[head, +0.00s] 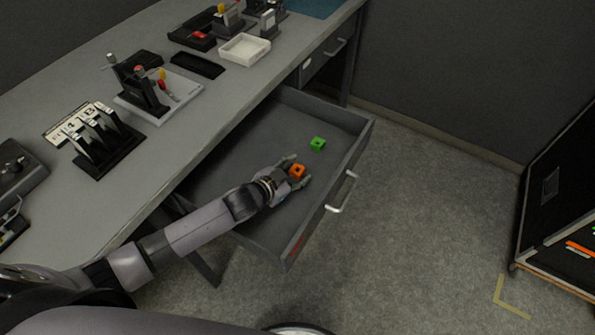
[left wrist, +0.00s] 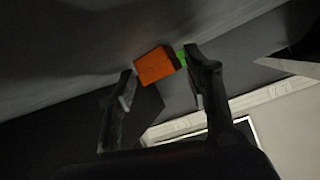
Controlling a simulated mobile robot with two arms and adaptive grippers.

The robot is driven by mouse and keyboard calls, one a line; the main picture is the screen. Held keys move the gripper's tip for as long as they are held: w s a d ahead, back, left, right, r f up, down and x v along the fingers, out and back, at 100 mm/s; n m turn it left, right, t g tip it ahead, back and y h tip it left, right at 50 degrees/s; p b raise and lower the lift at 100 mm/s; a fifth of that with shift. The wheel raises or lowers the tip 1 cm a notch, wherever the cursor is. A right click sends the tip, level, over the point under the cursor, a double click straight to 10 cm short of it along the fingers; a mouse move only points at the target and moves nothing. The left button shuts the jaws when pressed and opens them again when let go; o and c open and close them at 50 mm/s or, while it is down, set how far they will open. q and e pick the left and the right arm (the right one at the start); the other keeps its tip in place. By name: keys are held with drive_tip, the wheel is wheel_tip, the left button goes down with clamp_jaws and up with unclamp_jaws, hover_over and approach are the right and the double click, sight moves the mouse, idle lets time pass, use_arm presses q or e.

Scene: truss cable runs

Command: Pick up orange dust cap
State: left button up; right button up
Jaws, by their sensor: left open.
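The orange dust cap (head: 297,171) is a small block inside the open desk drawer (head: 226,157). My left gripper (head: 296,170) reaches into the drawer from the left, with its fingers open around or just short of the cap. In the left wrist view the orange cap (left wrist: 155,65) shows between and beyond the two fingertips of my left gripper (left wrist: 162,75). I cannot tell if either finger touches it. A green cap (head: 317,144) lies farther back in the drawer, and part of it (left wrist: 181,57) shows behind a finger. My right gripper is not in view.
The drawer's front wall with its handle (head: 342,194) stands close to my left gripper. The desk top (head: 160,150) above holds several devices and a white tray (head: 244,48). A dark cabinet (head: 560,190) stands at the right. The floor between is clear.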

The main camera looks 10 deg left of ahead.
use_arm(q)
drive_tip(key=c, duration=0.6)
drive_tip(key=shift+c, duration=0.2)
